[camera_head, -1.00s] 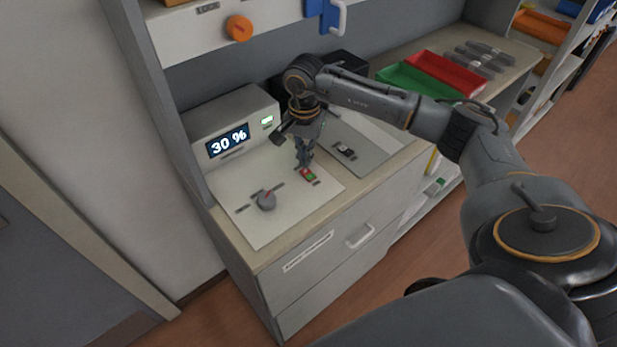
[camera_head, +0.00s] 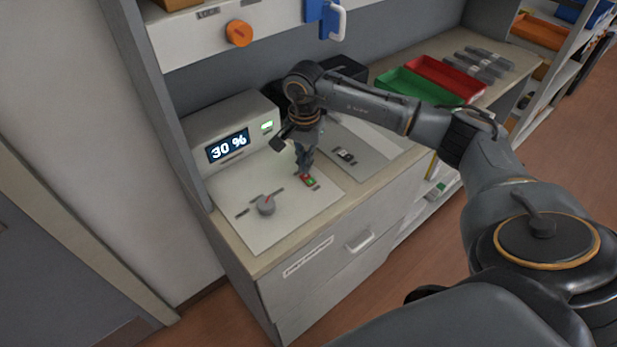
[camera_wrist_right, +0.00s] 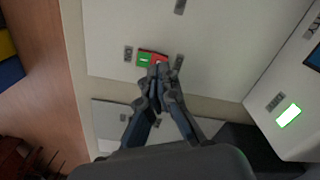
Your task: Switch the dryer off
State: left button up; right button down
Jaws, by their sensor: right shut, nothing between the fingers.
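The dryer (camera_head: 190,128) is a grey box with a display reading 30 % and a lit green lamp (camera_head: 267,126). In front of it lies a pale panel (camera_head: 290,222) with a grey dial (camera_head: 265,205) and a small red and green switch (camera_head: 309,181). My right gripper (camera_head: 303,172) is shut and empty, pointing down at the red part of the switch. In the right wrist view the fingertips (camera_wrist_right: 159,68) overlap the edge of the red part (camera_wrist_right: 160,57), beside the green part (camera_wrist_right: 145,58); whether they touch is unclear. My left gripper is out of view.
A second panel (camera_head: 375,150) with a small dark switch (camera_head: 345,155) lies to the right. Green (camera_head: 415,88) and red (camera_head: 440,75) trays stand further back. An orange knob (camera_head: 238,33) and a blue handle piece (camera_head: 325,15) are on the upper board.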

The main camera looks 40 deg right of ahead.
aim_at(305, 175)
jog(key=shift+f+b, duration=0.95)
jog(key=shift+f, duration=0.1)
dwell(0.8)
jog(key=shift+r+p, duration=1.95)
jog(key=shift+r, duration=1.65)
jog(key=shift+f, duration=0.1)
